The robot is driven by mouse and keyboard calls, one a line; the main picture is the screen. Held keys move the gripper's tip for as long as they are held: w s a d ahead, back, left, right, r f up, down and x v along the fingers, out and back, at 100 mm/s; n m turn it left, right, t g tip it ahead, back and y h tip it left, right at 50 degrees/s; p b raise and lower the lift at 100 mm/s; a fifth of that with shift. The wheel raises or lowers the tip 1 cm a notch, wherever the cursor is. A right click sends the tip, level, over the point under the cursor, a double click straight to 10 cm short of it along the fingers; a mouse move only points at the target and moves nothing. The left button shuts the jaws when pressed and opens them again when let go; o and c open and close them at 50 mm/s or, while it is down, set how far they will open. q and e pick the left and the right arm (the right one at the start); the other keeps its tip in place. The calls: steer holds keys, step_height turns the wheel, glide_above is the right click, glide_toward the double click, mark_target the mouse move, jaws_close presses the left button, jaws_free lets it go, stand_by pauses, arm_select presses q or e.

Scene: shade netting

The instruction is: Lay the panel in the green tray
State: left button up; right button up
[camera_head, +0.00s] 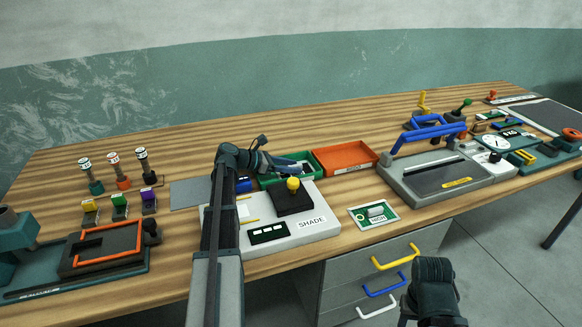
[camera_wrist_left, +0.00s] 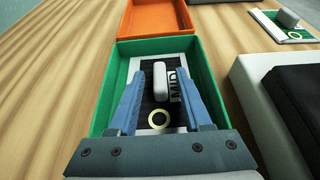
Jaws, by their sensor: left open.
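The green tray (camera_wrist_left: 197,101) stands on the wooden bench; it also shows in the head view (camera_head: 267,182).
An orange tray (camera_head: 345,157) adjoins the green one. The white SHADE unit (camera_head: 312,223) with a black block and yellow knob stands just in front. A green-and-white panel (camera_head: 373,214) with a grey handle lies at the bench's front edge. A grey press-like machine (camera_head: 440,178) stands right.

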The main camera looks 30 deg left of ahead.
arm_select(q)
steer(key=shift+s+a+r, duration=0.15)
steer(key=shift+s+r, duration=0.05)
steer(key=shift+r, duration=0.1)
steer(key=p+v, duration=0.4)
steer(key=v, duration=0.6)
steer(key=shift+s+a+r, duration=0.1)
steer(key=shift+s+a+r+p, duration=0.1)
steer(key=shift+s+a+p, duration=0.25)
steer(key=shift+s, duration=0.1)
